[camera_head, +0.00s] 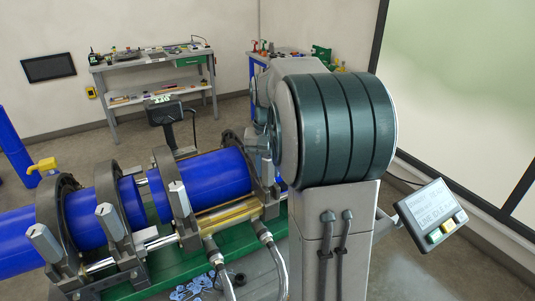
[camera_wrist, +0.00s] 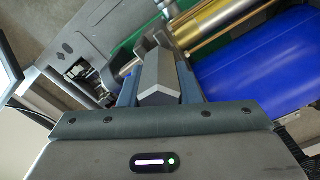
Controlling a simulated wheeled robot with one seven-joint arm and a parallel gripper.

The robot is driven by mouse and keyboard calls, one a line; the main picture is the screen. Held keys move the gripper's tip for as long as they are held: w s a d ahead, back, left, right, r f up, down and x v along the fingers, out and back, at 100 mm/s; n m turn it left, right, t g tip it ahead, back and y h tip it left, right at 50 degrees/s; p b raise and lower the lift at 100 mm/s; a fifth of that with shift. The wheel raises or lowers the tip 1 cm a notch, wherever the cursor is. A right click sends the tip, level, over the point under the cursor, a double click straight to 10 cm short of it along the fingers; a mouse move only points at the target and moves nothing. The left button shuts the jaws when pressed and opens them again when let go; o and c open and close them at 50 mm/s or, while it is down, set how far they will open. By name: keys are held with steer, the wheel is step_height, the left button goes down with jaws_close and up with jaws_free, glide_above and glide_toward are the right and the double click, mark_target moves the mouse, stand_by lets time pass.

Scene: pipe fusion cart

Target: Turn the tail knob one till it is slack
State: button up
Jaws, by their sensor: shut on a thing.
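In the wrist view my gripper (camera_wrist: 158,62) is shut on a grey faceted knob (camera_wrist: 157,84), with one finger on each side of it. I take this for the tail knob, beside the blue pipe (camera_wrist: 255,72) and a brass cylinder (camera_wrist: 206,24). In the head view my own arm hides the gripper and this knob. Three similar grey clamp knobs show there: left (camera_head: 45,241), middle (camera_head: 110,220) and right (camera_head: 180,198). Whether the gripped knob is tight or slack cannot be told.
Blue pipes (camera_head: 208,178) run through several dark clamp rings on the green machine bed (camera_head: 155,268). Hoses (camera_head: 277,262) rise at the front. A tilted control panel (camera_head: 431,217) stands at right.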

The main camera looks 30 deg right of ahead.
steer(key=shift+n, duration=1.5)
steer(key=shift+n+p, duration=0.3)
steer(key=shift+n, duration=1.2)
steer(key=shift+n, duration=1.5)
steer(key=shift+p, duration=0.3)
